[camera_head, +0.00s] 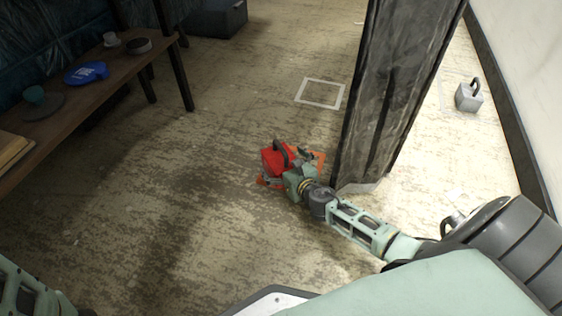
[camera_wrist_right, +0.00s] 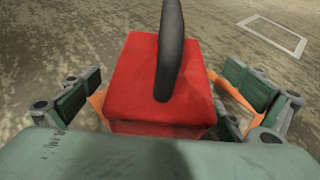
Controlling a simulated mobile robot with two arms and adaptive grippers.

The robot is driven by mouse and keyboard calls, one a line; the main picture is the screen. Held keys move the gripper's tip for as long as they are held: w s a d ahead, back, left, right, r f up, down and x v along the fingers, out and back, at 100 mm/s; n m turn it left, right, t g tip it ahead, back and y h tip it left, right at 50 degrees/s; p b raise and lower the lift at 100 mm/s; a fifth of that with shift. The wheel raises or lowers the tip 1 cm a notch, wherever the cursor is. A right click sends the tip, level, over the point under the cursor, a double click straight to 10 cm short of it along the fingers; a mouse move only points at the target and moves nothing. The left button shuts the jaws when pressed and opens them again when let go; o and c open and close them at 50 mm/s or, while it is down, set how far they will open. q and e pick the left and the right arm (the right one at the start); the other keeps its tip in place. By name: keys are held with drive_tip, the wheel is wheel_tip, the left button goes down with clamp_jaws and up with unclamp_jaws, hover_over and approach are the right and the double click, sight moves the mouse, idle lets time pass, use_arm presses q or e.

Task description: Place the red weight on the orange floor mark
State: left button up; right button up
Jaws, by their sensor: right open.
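The red weight (camera_head: 271,160), a block with a dark arched handle, stands upright within the orange floor mark (camera_head: 320,157). It fills the middle of the right wrist view (camera_wrist_right: 150,88), and strips of the orange mark (camera_wrist_right: 236,93) show on both sides of it. My right gripper (camera_head: 288,165) is open at the weight, with one finger on each side. In the wrist view, gaps show between the fingers and the block. The weight and my gripper hide much of the mark. My left gripper is out of view; only part of my left arm shows at the bottom left.
A dark pillar (camera_head: 395,90) stands close to the right of the weight. A white square outline (camera_head: 320,105) lies on the floor behind. A grey weight (camera_head: 468,98) stands right of the pillar. A wooden table (camera_head: 75,105) is at the left. The floor between is clear.

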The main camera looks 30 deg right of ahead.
drive_tip(key=p+v, duration=0.2)
drive_tip(key=v, duration=0.4)
drive_tip(key=shift+s+r, duration=0.15)
drive_tip(key=shift+s, duration=0.05)
